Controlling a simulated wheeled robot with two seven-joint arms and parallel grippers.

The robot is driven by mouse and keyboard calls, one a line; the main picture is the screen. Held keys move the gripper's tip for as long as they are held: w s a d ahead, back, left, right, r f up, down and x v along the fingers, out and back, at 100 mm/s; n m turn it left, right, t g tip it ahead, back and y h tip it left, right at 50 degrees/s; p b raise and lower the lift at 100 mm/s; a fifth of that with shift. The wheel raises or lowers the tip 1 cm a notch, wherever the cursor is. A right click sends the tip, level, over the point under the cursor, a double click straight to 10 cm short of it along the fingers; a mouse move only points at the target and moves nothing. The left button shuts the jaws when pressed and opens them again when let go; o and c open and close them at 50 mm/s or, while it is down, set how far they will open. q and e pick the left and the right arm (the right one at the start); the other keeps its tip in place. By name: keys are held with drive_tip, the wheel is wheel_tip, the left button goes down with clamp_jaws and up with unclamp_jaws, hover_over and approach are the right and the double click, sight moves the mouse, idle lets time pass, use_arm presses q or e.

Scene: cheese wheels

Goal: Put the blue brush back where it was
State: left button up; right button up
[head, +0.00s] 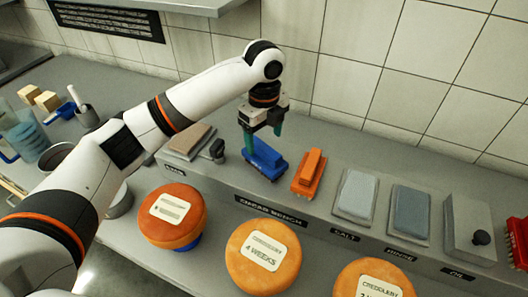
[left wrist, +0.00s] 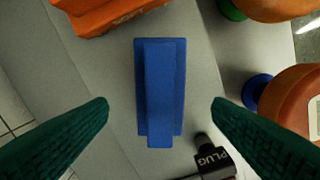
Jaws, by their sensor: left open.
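The blue brush (head: 265,157) lies on the raised grey shelf, just left of an orange brush (head: 309,173). In the left wrist view the blue brush (left wrist: 160,90) sits between the two spread green fingers, with clear gaps on both sides. My left gripper (head: 262,138) is open above the blue brush and points down at it. In the left wrist view the left gripper (left wrist: 160,108) holds nothing. Part of the blue brush's far end is hidden behind the fingers in the head view. My right gripper is not in view.
Orange cheese wheels (head: 264,257) stand along the front, below the shelf. A black plug tool (left wrist: 212,158) lies close to the blue brush. A brown block (head: 188,140) sits left, and lidded grey trays (head: 356,197) sit right. A tiled wall closes the back.

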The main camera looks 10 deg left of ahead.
sight(265, 147)
use_arm(q)
wheel_tip(265, 147, up, 4)
drive_tip(key=shift+r+b, duration=0.25)
drive_tip(key=shift+b, duration=0.15)
drive_tip(key=shift+r, duration=0.5)
